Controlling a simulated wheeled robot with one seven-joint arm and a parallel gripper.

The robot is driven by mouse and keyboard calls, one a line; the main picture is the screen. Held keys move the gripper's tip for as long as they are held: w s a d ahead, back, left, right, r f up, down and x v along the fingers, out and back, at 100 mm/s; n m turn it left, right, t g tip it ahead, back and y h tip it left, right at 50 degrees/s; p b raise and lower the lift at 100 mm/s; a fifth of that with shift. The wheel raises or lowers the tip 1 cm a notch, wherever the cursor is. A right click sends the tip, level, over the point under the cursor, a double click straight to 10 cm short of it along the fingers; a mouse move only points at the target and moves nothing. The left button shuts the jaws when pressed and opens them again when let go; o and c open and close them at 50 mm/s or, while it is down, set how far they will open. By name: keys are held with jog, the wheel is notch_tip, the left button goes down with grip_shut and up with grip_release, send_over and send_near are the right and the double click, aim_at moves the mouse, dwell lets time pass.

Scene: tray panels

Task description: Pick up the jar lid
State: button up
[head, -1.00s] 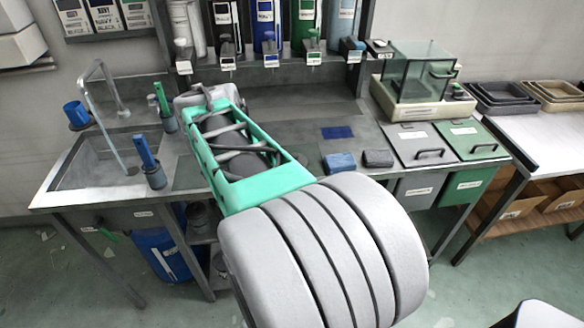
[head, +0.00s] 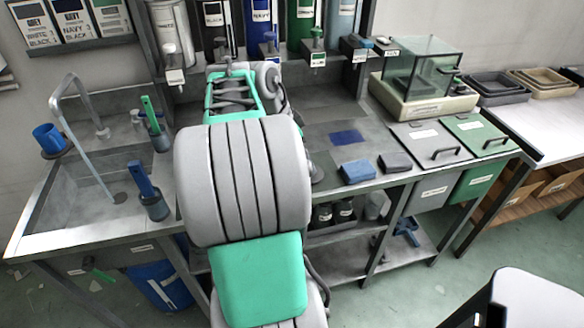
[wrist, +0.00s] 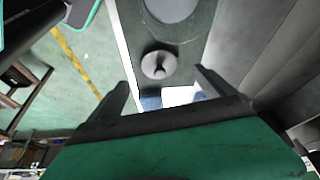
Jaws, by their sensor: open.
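In the wrist view, a small round grey disc with a dark knob-like mark, which looks like the jar lid (wrist: 151,68), lies on a dark surface. My gripper (wrist: 161,78) is open, with one dark finger at each side of the picture's middle. The disc shows between and just beyond the fingertips, with nothing held. The height gap between fingers and disc is hard to judge. In the head view my arm hides the disc and the gripper's fingers.
A larger grey round (wrist: 170,8) lies beyond the disc. A sink (head: 85,205) with a blue-handled brush in a cup (head: 152,203) is left of my arm. A blue sponge (head: 358,172) and a grey one (head: 395,162) lie to the right. Dispensers (head: 261,30) line the back.

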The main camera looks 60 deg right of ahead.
jog(key=x, duration=0.7)
jog(key=shift+s+d+f, duration=0.1)
jog(key=shift+s+f, duration=0.1)
jog(key=shift+f, duration=0.1)
jog(key=shift+c, duration=0.3)
jog(key=c, duration=1.4)
